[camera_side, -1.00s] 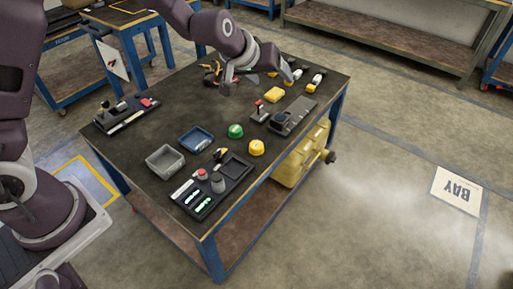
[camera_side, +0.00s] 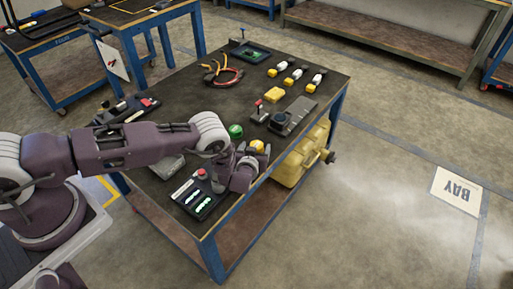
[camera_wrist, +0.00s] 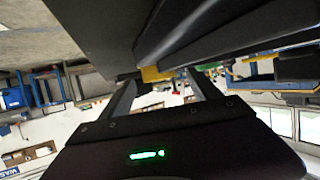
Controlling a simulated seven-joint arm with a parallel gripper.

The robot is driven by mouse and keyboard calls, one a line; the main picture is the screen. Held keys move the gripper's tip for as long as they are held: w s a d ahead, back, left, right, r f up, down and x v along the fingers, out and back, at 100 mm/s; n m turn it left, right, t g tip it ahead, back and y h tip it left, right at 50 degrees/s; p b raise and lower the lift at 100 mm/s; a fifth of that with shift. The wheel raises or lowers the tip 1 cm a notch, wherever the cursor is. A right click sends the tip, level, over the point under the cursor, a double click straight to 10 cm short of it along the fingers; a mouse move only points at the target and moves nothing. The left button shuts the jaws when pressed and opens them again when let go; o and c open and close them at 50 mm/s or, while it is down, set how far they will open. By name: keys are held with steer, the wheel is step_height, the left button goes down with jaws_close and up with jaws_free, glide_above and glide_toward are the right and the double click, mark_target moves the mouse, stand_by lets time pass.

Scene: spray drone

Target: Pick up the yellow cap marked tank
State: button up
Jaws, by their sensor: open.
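The yellow cap (camera_side: 257,146) sits on the dark table top, close to its right edge, beside a green cap (camera_side: 235,131). Any marking on it is too small to read. My gripper (camera_side: 256,160) is low over the near right part of the table, just in front of the yellow cap and partly covering it. In the wrist view my gripper (camera_wrist: 163,77) is open, with one finger on each side. A yellow shape (camera_wrist: 157,74), likely the cap, shows between the fingertips. I cannot tell whether they touch it.
Pliers (camera_side: 213,72) lie at the far left.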

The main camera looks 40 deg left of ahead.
steer(key=shift+w+a+f, duration=0.15)
steer(key=shift+w+a, duration=0.05)
steer(key=shift+w, duration=0.1)
steer(key=c, duration=1.5)
